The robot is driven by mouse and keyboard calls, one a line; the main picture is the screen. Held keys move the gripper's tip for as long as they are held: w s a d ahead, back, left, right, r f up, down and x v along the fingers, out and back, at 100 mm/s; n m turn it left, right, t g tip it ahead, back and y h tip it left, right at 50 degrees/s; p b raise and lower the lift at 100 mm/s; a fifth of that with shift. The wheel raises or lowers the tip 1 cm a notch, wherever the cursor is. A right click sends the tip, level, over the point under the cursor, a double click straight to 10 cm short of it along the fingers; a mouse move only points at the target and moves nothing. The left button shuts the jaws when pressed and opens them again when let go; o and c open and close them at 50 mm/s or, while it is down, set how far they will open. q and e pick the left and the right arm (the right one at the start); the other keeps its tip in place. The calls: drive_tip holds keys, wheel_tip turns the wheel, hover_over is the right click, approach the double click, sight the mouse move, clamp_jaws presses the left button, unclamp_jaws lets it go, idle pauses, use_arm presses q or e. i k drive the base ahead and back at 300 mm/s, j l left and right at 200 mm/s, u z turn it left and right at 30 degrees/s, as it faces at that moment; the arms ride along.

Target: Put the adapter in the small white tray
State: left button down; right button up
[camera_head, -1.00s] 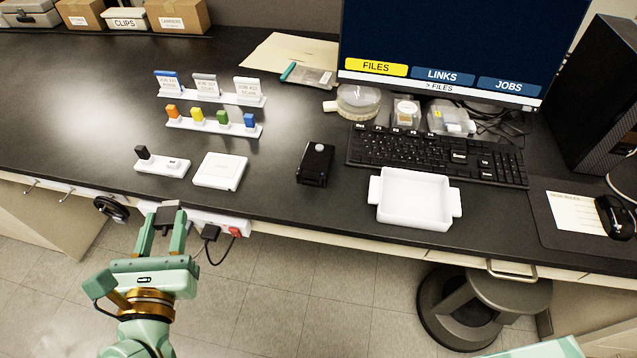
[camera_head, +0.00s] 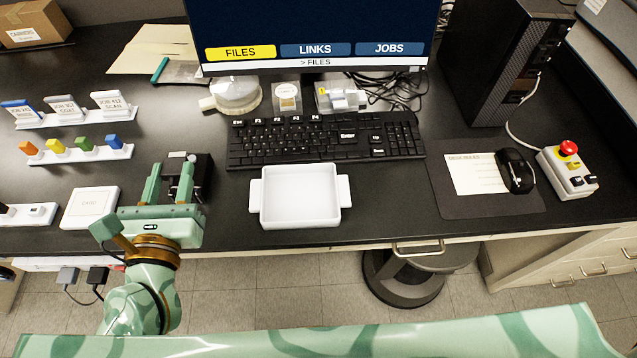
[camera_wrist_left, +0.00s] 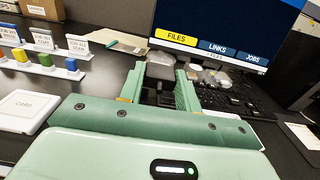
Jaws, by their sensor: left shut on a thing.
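My left gripper (camera_head: 172,172) is shut on the dark adapter (camera_head: 172,178), over the desk and left of the small white tray. The adapter is hard to make out against the black device behind it. In the left wrist view the adapter (camera_wrist_left: 160,73) shows as a dark shape between the fingers of my left gripper (camera_wrist_left: 161,80). The small white tray (camera_head: 300,205), with a handle on each side, lies empty in front of the keyboard. My right gripper is not in view.
A black box-shaped device (camera_head: 203,180) stands beside my left gripper. The keyboard (camera_head: 325,140) lies behind the tray. A white card pad (camera_head: 90,207) is at the left. The mouse mat (camera_head: 480,205) is at the right. Desk between tray and mat is clear.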

sight(292, 198)
drive_tip(key=k+l+z, duration=0.3)
drive_tip(key=l, duration=0.3)
drive_tip(key=k+l+z, duration=0.15)
drive_tip(key=k+l, duration=0.1)
drive_tip(key=l, duration=0.1)
